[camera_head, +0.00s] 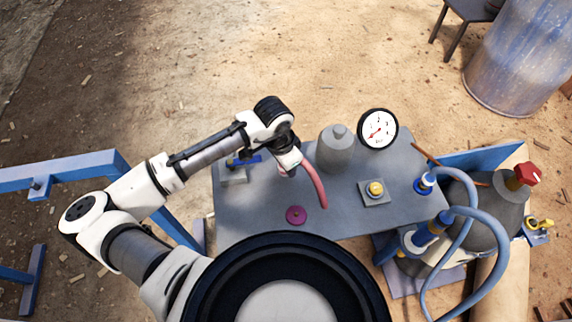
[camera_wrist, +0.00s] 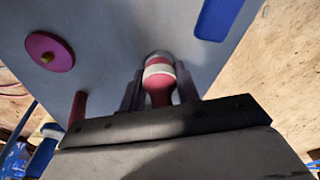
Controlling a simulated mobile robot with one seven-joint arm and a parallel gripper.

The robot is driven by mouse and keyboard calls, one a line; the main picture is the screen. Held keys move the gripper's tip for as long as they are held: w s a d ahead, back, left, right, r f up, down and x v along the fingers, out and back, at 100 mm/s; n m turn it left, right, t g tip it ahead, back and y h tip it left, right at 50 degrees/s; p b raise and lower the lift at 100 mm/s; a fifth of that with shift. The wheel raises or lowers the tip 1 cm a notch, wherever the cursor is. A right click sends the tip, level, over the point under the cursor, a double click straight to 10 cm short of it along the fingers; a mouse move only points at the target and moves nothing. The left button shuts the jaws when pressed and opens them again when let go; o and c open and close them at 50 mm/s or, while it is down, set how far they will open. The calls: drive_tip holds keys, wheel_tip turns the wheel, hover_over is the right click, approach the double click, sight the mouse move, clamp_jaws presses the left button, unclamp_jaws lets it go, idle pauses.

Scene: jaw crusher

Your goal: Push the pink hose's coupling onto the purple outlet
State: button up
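My gripper (camera_head: 284,170) is above the grey table-like panel, up and left of the purple outlet (camera_head: 296,215). In the wrist view my gripper's fingers (camera_wrist: 159,90) stand on both sides of the pink hose's coupling (camera_wrist: 158,72), which has a pale band and a grey end facing away from me. The fingers look shut on it. The pink hose (camera_head: 317,188) curves from my gripper down to the right; a piece also shows in the wrist view (camera_wrist: 77,108). The purple outlet, a flat disc with a brass centre, lies apart at the upper left there (camera_wrist: 42,43).
The grey panel (camera_head: 250,215) also carries a grey bottle-shaped part (camera_head: 336,152), a dial gauge (camera_head: 378,128) and a yellow-topped fitting (camera_head: 375,190). Blue hoses (camera_head: 497,250) loop at the right. A blue frame (camera_head: 80,168) stands at the left. The panel around the outlet is clear.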

drive_tip(key=shift+c, duration=1.3)
drive_tip(key=shift+r, duration=0.15)
wheel_tip(320, 180, up, 20)
drive_tip(key=shift+p, duration=0.35)
drive_tip(key=shift+w, duration=0.1)
